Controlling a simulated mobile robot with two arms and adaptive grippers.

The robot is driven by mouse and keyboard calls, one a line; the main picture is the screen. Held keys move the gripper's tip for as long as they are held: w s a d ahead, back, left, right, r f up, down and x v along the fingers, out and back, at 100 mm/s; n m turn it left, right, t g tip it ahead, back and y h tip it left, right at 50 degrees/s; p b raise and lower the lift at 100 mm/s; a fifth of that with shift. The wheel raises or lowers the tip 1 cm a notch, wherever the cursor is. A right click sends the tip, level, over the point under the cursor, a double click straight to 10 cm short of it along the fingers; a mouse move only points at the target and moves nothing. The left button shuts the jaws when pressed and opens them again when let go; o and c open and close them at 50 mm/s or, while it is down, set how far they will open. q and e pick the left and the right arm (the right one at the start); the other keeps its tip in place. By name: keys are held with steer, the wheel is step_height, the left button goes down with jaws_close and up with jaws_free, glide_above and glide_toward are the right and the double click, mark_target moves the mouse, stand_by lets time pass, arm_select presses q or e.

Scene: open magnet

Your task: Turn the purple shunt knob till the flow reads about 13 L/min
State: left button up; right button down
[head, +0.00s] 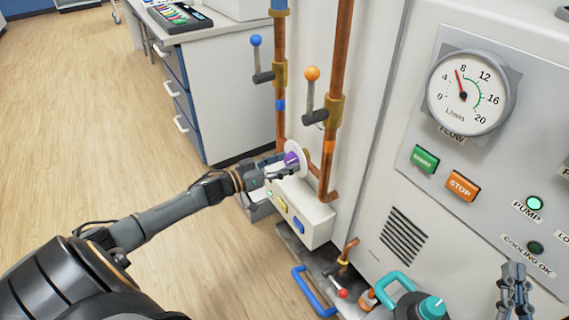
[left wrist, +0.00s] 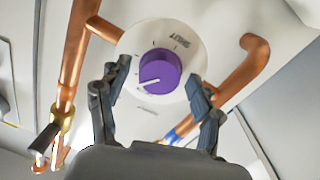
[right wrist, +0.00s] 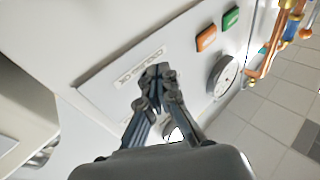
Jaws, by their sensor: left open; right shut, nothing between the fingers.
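The purple shunt knob (left wrist: 160,70) sits on a round white dial plate (left wrist: 141,40) in the left wrist view; its white pointer line slants to the lower left. In the head view the knob (head: 291,158) is partly hidden by my left gripper (head: 280,170). My left gripper (left wrist: 158,72) is open, with one finger on each side of the knob and visible gaps between. The flow gauge (head: 468,93) has its red needle between 4 and 8, nearer 8. My right gripper (head: 514,268) is shut and empty in front of the cabinet; it also shows in the right wrist view (right wrist: 158,75).
Copper pipes with a blue-knobbed lever (head: 256,42) and an orange-knobbed lever (head: 311,74) rise above the dial. A white box (head: 300,213) stands just below. START (head: 425,159) and STOP (head: 463,186) buttons sit under the gauge. The green pump lamp (head: 534,202) is lit.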

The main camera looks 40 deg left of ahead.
arm_select(q)
steer(key=c, duration=1.1)
steer(key=shift+c, duration=0.2)
